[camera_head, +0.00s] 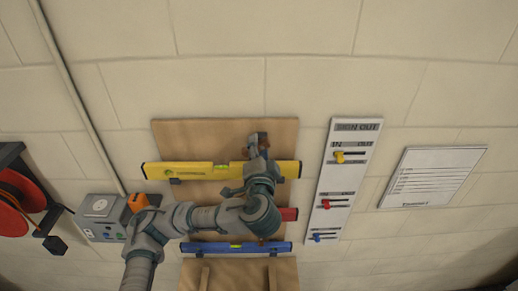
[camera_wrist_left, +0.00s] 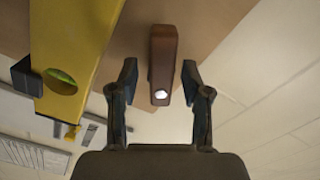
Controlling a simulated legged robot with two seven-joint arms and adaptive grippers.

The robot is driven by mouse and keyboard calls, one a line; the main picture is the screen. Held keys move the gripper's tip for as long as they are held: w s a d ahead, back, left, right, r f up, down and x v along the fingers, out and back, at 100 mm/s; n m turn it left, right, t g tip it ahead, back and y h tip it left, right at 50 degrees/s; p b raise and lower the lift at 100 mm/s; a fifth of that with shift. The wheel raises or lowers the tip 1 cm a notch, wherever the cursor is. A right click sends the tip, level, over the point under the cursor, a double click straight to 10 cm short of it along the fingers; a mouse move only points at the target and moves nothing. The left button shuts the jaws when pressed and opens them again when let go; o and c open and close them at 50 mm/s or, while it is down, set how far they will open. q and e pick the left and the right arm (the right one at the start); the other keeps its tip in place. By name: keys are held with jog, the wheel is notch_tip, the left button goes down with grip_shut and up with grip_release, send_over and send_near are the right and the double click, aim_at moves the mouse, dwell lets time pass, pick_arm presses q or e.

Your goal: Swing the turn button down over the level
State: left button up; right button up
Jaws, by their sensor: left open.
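The yellow level (camera_head: 205,171) lies across the wooden board in the head view. It also shows at the left of the left wrist view (camera_wrist_left: 68,50), with its green vial. The turn button (camera_wrist_left: 162,58) is a brown bar with a pale screw near one end. My left gripper (camera_wrist_left: 159,84) is open, with one finger on each side of the button's screw end; contact cannot be told. In the head view my left gripper (camera_head: 258,147) largely hides the button above the level's right part.
A red level (camera_head: 289,214), mostly hidden by my arm, and a blue level (camera_head: 220,248) are lower on the board (camera_head: 185,132). A sign-out panel (camera_head: 325,190) is to the right, and a grey box (camera_head: 98,208) and red reel (camera_head: 12,205) are to the left.

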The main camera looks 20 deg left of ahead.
pick_arm(q)
jog(key=shift+s, duration=0.15)
grip_shut()
jog(key=shift+d+f+n+b, duration=0.1)
jog(key=shift+f+n+b, duration=0.15)
jog(key=shift+n+b, duration=0.55)
jog(key=n+b, duration=0.3)
jog(key=shift+d+f, duration=0.1)
jog(key=shift+d, duration=0.05)
jog(key=n+b, duration=0.1)
jog(key=n, duration=0.2)
jog(key=shift+d+n, duration=0.1)
jog(key=shift+n, duration=0.2)
jog(key=shift+d+n+b, duration=0.15)
jog(key=shift+n+b, duration=0.5)
jog(key=shift+n, duration=1.25)
jog(key=shift+r, duration=0.2)
